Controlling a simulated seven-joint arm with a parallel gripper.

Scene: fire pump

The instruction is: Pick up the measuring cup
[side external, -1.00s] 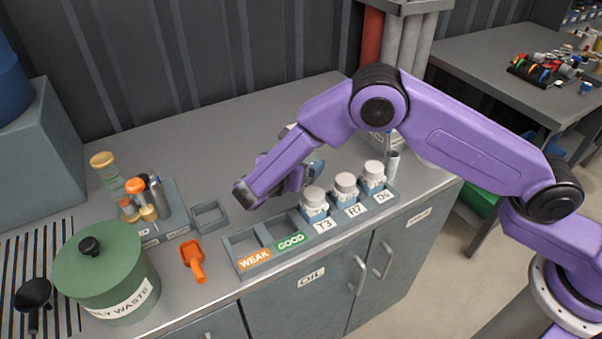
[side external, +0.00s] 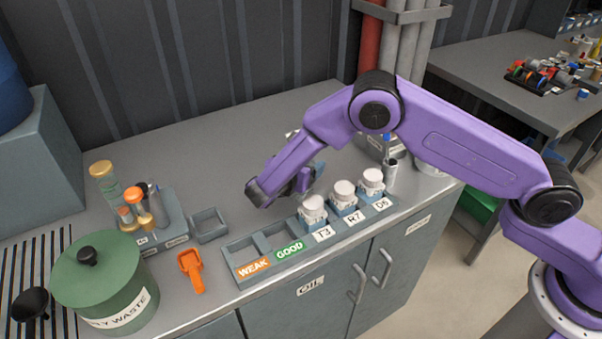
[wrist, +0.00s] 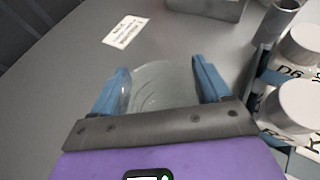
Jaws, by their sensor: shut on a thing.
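The measuring cup (wrist: 163,86) is a clear, see-through cup between the two blue fingers in the wrist view. My gripper (wrist: 162,84) is shut on it, with one finger on each side. In the side external view my gripper (side external: 312,175) is over the counter behind the row of jars; the purple hand hides most of the fingers, and I cannot make out the cup there. The cup's underside is hidden, so its clearance from the counter is unclear.
White-capped jars (side external: 343,192) marked T3, R7 and D6 stand close in front, in a rack with empty WEAK and GOOD slots (side external: 243,250). A metal tube (side external: 391,172) stands beside D6. An orange scoop (side external: 191,268) and green waste pot (side external: 103,285) are left.

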